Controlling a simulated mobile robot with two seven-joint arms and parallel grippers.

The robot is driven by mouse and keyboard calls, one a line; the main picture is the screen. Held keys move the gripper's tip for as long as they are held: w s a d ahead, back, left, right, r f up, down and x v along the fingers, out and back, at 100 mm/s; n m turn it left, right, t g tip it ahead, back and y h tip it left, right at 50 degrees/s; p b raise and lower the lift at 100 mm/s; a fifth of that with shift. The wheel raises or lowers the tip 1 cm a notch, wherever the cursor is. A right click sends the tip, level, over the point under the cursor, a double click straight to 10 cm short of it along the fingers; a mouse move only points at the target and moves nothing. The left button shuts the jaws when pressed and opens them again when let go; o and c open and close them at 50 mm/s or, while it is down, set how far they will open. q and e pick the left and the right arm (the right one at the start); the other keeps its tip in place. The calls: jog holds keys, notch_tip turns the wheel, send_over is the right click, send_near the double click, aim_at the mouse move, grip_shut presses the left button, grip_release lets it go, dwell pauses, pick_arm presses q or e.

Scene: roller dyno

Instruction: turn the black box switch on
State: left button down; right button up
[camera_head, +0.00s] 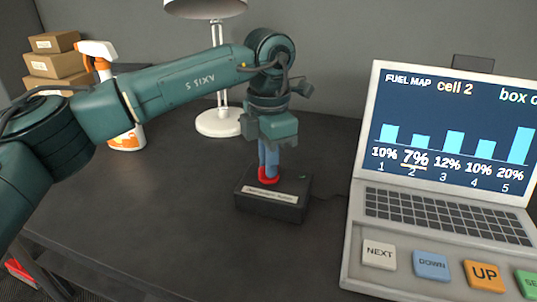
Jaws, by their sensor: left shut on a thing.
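The black box (270,207) sits on the dark table, with a pale label on its front face. A red part (262,181) shows on its top, around the foot of my left gripper's fingers. My left gripper (268,170) points straight down over the box, its blue fingers shut on the red part. The switch itself is mostly hidden by the fingertips, so I cannot tell its position. My right gripper is not in view.
A laptop-like console (440,190) stands right of the box, showing a fuel map, with large buttons along its front. A white lamp (220,122), an orange-and-white spray bottle (128,134) and stacked cardboard boxes (52,65) stand behind. The table (190,240) is clear in front of the box.

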pick_arm(q)
jog(key=m+p, duration=0.1)
jog(key=m, duration=0.3)
jog(key=shift+r+m, duration=0.15)
jog(key=shift+m, duration=2.15)
jog(key=c, duration=1.5)
grip_release()
jog(key=shift+o, duration=0.2)
notch_tip(320, 180, up, 13)
jog(key=p, duration=0.1)
jog(key=shift+s, duration=0.1)
